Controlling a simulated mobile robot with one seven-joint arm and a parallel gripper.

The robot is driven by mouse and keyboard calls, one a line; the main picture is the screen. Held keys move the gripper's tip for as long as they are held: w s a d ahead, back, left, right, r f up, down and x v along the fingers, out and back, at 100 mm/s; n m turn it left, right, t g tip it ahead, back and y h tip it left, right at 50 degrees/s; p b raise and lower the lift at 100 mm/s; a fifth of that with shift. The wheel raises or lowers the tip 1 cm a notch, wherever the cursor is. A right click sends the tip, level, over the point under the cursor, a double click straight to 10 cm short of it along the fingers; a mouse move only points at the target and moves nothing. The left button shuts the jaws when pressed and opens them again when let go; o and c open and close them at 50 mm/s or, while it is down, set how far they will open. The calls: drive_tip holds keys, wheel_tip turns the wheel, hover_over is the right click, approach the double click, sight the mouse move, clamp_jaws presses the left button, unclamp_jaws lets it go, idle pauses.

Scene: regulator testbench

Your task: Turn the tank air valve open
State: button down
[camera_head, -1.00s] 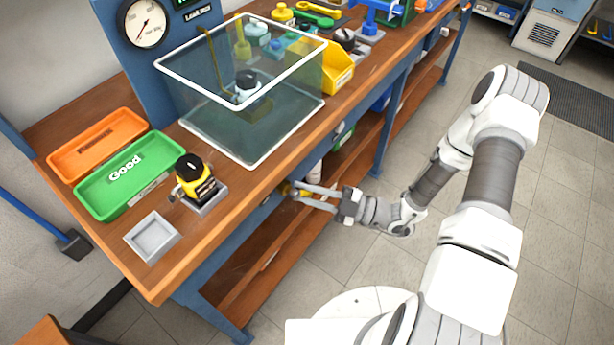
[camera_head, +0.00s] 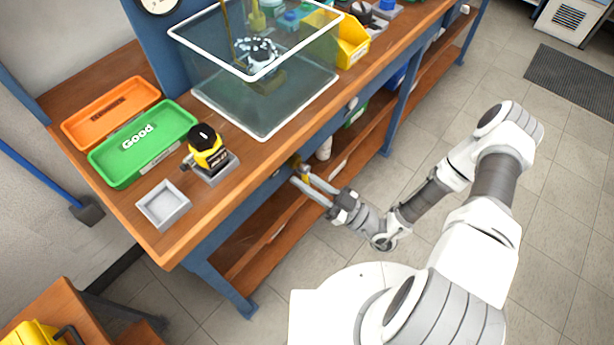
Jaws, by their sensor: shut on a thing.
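The yellow tank air valve (camera_head: 294,162) is on the blue front edge of the bench, below the tank, and is only partly visible. My gripper (camera_head: 298,174) reaches it from the right and is shut on it; the fingertips hide part of it, so its exact angle is hard to read. The clear water tank (camera_head: 245,78) with a white rim stands on the bench above. Inside it, white bubbles (camera_head: 258,52) surround a dark part, which they partly hide.
A yellow-and-black regulator (camera_head: 207,153) sits on a grey stand left of the tank. Near it are a green "Good" tray (camera_head: 103,174), an orange tray (camera_head: 75,130) and an empty grey tray (camera_head: 163,222).

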drive_tip(key=shift+s+m, duration=0.1)
drive_tip(key=shift+m, duration=0.2)
drive_tip(key=c, duration=0.8)
unclamp_jaws()
drive_tip(key=v, duration=0.7)
drive_tip(key=shift+s+d+f, duration=0.1)
drive_tip(key=shift+s+d, duration=0.05)
